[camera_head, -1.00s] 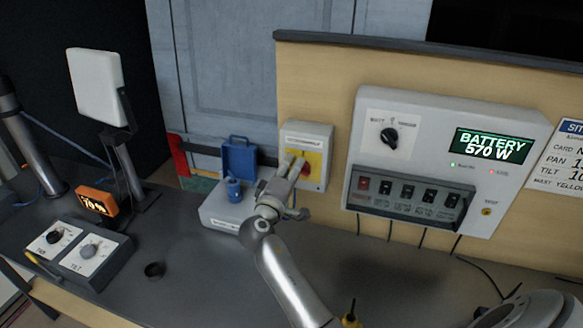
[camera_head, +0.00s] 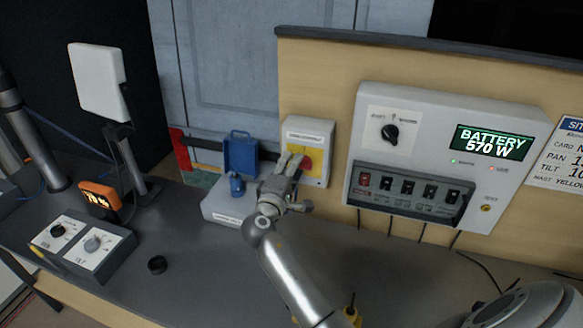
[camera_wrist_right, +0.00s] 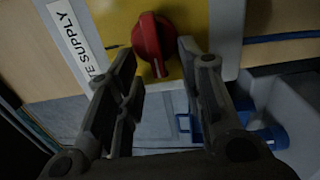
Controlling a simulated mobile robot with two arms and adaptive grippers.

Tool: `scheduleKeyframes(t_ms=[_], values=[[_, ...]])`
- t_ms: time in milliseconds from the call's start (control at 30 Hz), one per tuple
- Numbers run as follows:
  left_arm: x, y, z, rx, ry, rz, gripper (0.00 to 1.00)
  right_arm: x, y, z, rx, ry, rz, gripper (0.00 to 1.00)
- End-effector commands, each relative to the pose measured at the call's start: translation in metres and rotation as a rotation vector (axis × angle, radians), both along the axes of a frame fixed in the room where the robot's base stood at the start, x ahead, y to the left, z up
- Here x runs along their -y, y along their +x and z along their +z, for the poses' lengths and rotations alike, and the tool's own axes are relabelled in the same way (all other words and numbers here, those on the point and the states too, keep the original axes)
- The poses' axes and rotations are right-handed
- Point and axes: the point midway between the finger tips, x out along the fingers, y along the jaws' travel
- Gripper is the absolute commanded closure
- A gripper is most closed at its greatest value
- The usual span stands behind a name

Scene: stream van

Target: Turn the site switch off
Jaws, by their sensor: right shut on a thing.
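The site switch is a red rotary knob (camera_head: 307,163) on a yellow plate, on a pale box (camera_head: 318,133) fixed to the wooden panel. In the right wrist view the red knob (camera_wrist_right: 152,42) stands between my fingertips, its grip bar nearly upright in the picture and a little tilted. Its label beside the plate reads in part "SUPPLY". My right gripper (camera_head: 291,164) is at the front of the box, partly covering the plate and knob in the head view. My left gripper is not in view.
A battery panel (camera_head: 400,105) with a lit "BATTERY 570 W" display is right of the switch box. Pan and tilt dials (camera_head: 93,243) sit at the left.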

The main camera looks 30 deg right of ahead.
Motion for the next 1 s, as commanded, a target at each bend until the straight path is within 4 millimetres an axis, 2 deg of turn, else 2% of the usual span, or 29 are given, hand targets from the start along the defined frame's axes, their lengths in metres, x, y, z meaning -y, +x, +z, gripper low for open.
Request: scheduleKeyframes(t_ms=[67, 100, 233, 533, 667, 1000], values=[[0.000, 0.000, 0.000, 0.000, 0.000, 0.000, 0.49, 0.000, 0.001, 0.004, 0.005, -0.006, 0.002, 0.88], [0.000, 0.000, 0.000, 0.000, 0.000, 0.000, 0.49, 0.000, 0.001, 0.004, 0.005, -0.005, 0.002, 0.59], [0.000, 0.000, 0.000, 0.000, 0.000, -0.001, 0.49, 0.000, 0.001, 0.003, 0.003, -0.004, 0.001, 0.43], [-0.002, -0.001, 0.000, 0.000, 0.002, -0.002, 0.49, 0.000, 0.000, 0.001, 0.001, -0.002, 0.000, 0.43], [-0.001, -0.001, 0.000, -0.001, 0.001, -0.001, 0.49, -0.007, -0.006, 0.000, 0.001, -0.001, 0.002, 0.43], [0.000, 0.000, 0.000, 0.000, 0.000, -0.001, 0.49, -0.060, -0.050, -0.001, 0.000, 0.001, 0.003, 0.43]])
